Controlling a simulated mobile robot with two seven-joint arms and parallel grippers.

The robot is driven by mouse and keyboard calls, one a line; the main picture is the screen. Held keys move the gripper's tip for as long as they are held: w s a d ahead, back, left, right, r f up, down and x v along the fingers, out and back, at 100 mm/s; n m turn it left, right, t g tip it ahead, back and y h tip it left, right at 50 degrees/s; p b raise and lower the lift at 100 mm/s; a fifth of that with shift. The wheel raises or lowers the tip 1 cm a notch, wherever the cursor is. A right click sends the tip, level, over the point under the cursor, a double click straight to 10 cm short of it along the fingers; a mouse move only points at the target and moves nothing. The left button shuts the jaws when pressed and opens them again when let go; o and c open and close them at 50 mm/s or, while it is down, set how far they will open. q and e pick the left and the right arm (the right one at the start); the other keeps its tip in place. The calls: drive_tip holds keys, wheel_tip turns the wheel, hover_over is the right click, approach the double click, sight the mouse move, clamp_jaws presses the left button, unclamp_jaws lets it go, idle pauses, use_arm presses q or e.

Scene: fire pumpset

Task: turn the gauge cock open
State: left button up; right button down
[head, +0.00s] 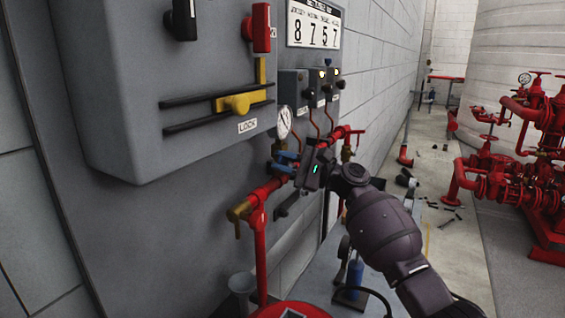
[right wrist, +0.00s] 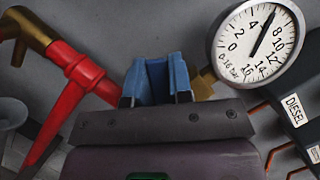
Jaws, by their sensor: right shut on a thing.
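The round white pressure gauge (head: 284,122) stands above the red pipe beside the grey cabinet. In the right wrist view its dial (right wrist: 258,45) is at the upper right, with the needle pointing up and slightly right. The brass body of the gauge cock (right wrist: 204,86) shows just below and left of the dial. My right gripper (head: 284,161) reaches in from the right below the gauge. Its blue fingers (right wrist: 157,75) are shut on the cock's handle, which they mostly hide. I cannot tell the handle's angle. My left gripper is not in view.
The grey cabinet (head: 125,85) with a yellow lever (head: 236,104) fills the upper left. A brass-ended red pipe (head: 262,190) runs below the gauge. Small switch boxes (head: 297,90) are behind it.

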drive_tip(key=c, duration=1.3)
unclamp_jaws()
drive_tip(key=shift+d, duration=0.1)
drive_tip(key=v, duration=1)
drive_tip(key=shift+d, duration=0.3)
drive_tip(key=shift+s+f, duration=0.1)
